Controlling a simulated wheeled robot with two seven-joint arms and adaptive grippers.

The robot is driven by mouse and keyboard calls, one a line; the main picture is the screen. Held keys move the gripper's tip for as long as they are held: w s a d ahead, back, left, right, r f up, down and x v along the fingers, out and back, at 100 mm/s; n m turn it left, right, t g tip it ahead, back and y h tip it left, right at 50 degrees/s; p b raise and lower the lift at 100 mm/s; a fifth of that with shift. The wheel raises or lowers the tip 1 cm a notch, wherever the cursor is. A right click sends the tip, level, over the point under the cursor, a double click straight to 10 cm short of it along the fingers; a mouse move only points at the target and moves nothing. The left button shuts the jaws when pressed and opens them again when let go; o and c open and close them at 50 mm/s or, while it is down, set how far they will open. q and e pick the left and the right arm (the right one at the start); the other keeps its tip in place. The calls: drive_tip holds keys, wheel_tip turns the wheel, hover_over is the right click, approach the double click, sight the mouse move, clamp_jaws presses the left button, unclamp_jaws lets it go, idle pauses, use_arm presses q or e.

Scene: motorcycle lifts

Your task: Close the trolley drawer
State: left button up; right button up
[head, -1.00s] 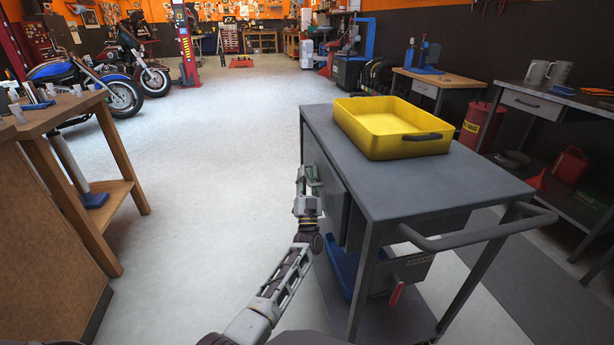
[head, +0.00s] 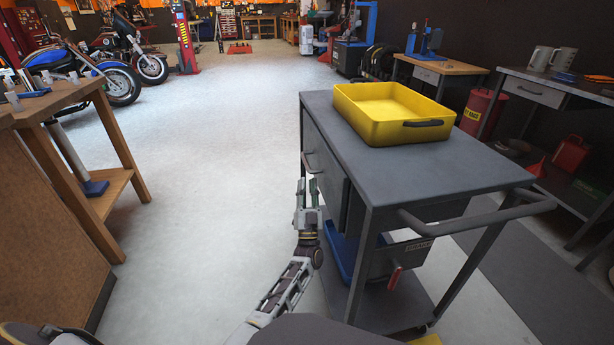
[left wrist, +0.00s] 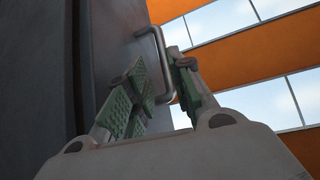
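The grey trolley (head: 480,188) stands right of centre in the head view. Its drawer front (head: 328,178) is on the left side, with a thin bar handle (head: 308,161). I cannot tell clearly how far the drawer stands out. My left gripper (head: 308,184) is just on the near side of the handle, pointing at it. In the left wrist view, the gripper's (left wrist: 160,88) green-padded fingers are apart with nothing held. The handle (left wrist: 157,45) shows beyond and between the fingertips, beside the drawer front (left wrist: 115,45). My right gripper is out of view.
A yellow tray (head: 390,128) sits on the trolley top. A push bar (head: 480,218) sticks out at the trolley's near right. A wooden bench (head: 60,105) stands at left, and a workbench (head: 560,100) at right. The floor between the left bench and the trolley is clear.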

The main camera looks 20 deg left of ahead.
use_arm(q)
drive_tip(key=shift+v, duration=1.8)
